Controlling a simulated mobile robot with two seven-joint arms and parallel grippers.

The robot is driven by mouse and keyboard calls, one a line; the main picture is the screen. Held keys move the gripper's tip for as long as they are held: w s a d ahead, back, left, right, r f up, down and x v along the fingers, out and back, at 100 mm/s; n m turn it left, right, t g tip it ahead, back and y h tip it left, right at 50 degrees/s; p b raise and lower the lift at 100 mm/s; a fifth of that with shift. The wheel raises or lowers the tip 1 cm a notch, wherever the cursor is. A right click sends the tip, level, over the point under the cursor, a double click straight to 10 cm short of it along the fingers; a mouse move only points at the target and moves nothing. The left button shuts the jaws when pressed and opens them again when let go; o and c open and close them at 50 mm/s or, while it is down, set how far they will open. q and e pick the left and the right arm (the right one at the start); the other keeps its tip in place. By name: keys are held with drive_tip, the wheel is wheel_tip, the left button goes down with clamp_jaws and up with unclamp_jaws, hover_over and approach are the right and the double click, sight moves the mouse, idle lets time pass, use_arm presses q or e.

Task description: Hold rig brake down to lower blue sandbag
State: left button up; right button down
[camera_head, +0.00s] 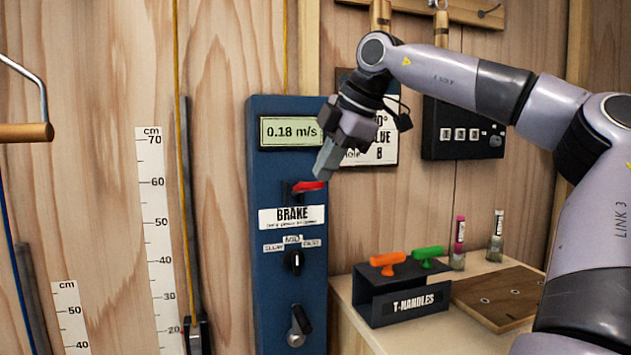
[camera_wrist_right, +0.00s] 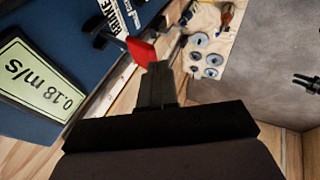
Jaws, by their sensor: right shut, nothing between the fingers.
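The blue rig panel (camera_head: 267,240) stands against the wooden wall. Its red brake lever (camera_head: 308,187) sticks out above the BRAKE label; the red tip also shows in the right wrist view (camera_wrist_right: 141,51). The speed display (camera_head: 290,132) reads 0.18 m/s. My right gripper (camera_head: 323,172) is shut and empty, pointing down, with its fingertips at the top of the red lever and seemingly touching it. In the right wrist view, the closed fingers (camera_wrist_right: 157,75) overlap the red tip's edge. I do not see the blue sandbag or my left gripper.
Below the lever are a black speed knob (camera_head: 295,262) and another black-handled control (camera_head: 300,325). A T-handles box (camera_head: 408,302) stands on a bench at right, beside a wooden board (camera_head: 500,297). A centimetre scale (camera_head: 157,240) and ropes are on the left.

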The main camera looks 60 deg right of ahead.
drive_tip(key=v, duration=0.6)
drive_tip(key=shift+d+r+p, duration=0.2)
drive_tip(key=shift+p, duration=0.1)
idle(0.7)
